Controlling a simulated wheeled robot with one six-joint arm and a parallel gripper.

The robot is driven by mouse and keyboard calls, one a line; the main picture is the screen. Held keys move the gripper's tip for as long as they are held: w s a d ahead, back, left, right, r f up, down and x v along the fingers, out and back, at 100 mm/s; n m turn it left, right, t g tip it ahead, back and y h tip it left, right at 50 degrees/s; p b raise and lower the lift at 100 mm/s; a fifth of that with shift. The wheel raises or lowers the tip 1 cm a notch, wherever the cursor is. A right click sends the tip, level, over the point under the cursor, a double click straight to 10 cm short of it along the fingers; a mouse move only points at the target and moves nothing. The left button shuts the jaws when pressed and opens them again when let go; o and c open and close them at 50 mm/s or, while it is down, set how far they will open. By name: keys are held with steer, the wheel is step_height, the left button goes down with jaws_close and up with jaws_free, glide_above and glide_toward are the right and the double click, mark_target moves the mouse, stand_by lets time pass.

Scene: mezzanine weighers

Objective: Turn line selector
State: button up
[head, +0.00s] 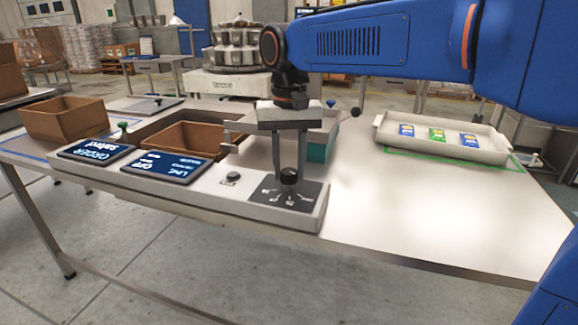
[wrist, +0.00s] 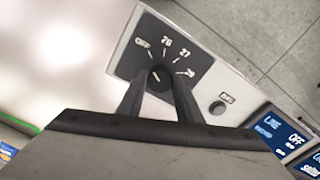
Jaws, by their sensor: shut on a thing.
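The line selector is a dark round knob on a black dial plate (head: 268,193) at the right end of the grey console. The knob (head: 289,176) also shows in the wrist view (wrist: 160,78), where the dial plate (wrist: 185,45) has OFF, 26, 27 and a partly legible fourth mark. A short pale pointer line shows on the knob, slanting toward the OFF side. My gripper (head: 289,170) points down over the dial. Its two fingers, in the wrist view (wrist: 158,92), are shut on the knob, one on each side. A screen (head: 160,166) reads LINE OFF.
A second screen (head: 96,150) and a small button (head: 230,178) sit left of the dial. Brown bins (head: 178,140) stand behind the console. A pale tray (head: 442,140) with coloured packets lies right. The tabletop between dial and tray is clear.

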mark_target(289, 171)
steer(key=o, duration=1)
step_height(289, 171, up, 18)
steer(key=shift+f, duration=0.25)
